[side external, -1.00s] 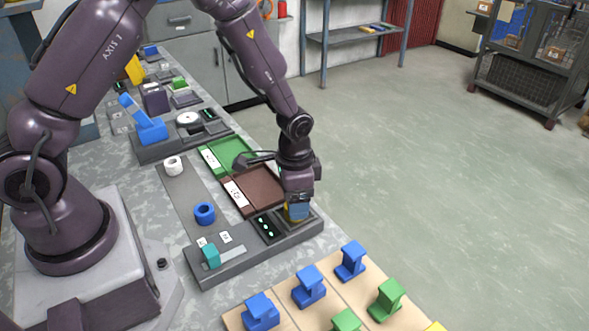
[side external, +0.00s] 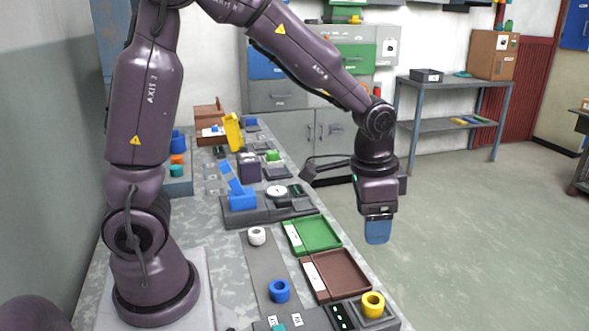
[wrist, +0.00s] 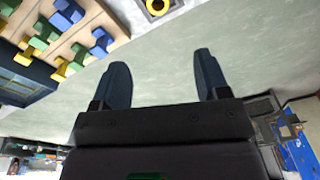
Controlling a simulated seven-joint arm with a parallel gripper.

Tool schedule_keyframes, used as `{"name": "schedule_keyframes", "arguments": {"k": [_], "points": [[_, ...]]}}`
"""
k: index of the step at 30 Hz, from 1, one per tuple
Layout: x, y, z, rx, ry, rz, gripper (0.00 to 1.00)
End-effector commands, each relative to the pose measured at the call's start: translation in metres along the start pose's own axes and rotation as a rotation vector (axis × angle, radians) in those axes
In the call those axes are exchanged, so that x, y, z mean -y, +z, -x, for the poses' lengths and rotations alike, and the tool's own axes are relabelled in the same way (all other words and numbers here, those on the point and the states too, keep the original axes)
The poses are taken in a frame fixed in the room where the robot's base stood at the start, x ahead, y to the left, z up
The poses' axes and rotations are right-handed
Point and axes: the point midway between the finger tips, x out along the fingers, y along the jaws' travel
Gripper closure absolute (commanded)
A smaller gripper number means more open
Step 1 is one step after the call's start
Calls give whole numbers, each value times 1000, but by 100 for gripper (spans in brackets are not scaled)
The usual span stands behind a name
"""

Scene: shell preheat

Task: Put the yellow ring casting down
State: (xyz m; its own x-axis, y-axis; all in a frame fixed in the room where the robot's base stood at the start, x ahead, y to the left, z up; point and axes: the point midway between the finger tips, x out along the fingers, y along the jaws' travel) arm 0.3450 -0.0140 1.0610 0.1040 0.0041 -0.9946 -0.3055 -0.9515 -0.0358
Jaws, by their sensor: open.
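The yellow ring casting (side external: 373,304) stands upright in the square recess at the right end of the grey fixture (side external: 393,323), in front of the brown tray. It also shows at the top of the wrist view (wrist: 157,6). My gripper (side external: 377,240) is raised well above and behind the casting, clear of the bench edge. In the wrist view my gripper's two dark blue fingers (wrist: 160,75) are apart with nothing between them.
A blue ring (side external: 279,291) and a white ring (side external: 257,236) stand on a grey strip. A brown tray (side external: 366,270) and a green tray (side external: 335,233) lie beside it. A wooden rack (wrist: 60,30) holds several coloured pieces. The floor under my gripper is clear.

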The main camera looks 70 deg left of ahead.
Motion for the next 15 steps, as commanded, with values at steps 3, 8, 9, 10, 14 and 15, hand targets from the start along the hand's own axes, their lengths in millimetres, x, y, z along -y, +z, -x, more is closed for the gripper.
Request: {"name": "schedule_keyframes", "arguments": {"k": [3, 8, 9, 10, 14, 15], "points": [[-3, 25, 48, -91, -28, 69, 32], [-11, 64, 93, -199, -49, 160, 32], [-13, 74, 101, -227, -52, 183, 32], [-14, 82, 106, -247, -54, 198, 32], [-21, 110, 122, -320, -58, 258, 32], [-23, 116, 124, -337, -58, 271, 32]]}}
